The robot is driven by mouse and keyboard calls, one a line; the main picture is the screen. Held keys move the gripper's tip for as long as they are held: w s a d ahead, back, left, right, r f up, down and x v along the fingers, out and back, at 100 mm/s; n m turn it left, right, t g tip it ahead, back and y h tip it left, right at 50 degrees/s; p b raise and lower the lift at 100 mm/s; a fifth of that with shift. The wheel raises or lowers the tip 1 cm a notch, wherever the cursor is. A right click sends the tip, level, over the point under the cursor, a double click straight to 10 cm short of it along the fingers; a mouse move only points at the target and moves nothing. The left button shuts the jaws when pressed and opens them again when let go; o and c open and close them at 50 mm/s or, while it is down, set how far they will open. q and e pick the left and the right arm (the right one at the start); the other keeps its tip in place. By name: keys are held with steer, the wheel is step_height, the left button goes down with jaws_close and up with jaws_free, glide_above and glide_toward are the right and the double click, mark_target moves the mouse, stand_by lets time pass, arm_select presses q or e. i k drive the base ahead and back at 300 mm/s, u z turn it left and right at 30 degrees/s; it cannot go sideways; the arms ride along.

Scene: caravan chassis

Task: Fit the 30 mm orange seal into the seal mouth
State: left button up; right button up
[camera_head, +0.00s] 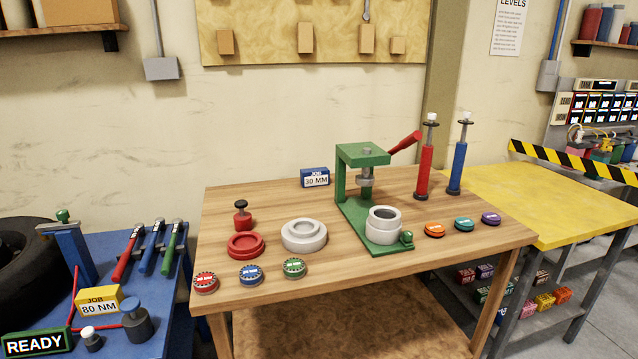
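The orange seal (434,230) is a small round disc lying flat on the wooden table (330,281), right of the green press (352,195). A teal seal (463,224) and a purple seal (490,218) lie in a row beside it. A pale grey hollow cylinder (384,231) stands upright on the press base, its round mouth open at the top; no label marks it as the seal mouth. A blue and white card (315,178) reading JOB 30 MM stands behind. Neither of my grippers is in view.
Red (425,170) and blue (457,165) upright tools stand at the back right. A white ring (304,235), red ring (246,244) and several labelled discs sit at left. A blue bench (150,335) and yellow table (560,195) flank the wooden one.

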mark_target(381, 214)
steer(key=z, duration=0.5)
steer(key=k, duration=0.6)
steer(key=z, duration=1.15)
steer(key=i, duration=0.9)
steer(key=u, duration=0.45)
steer(key=i, duration=0.8)
steer(key=u, duration=0.7)
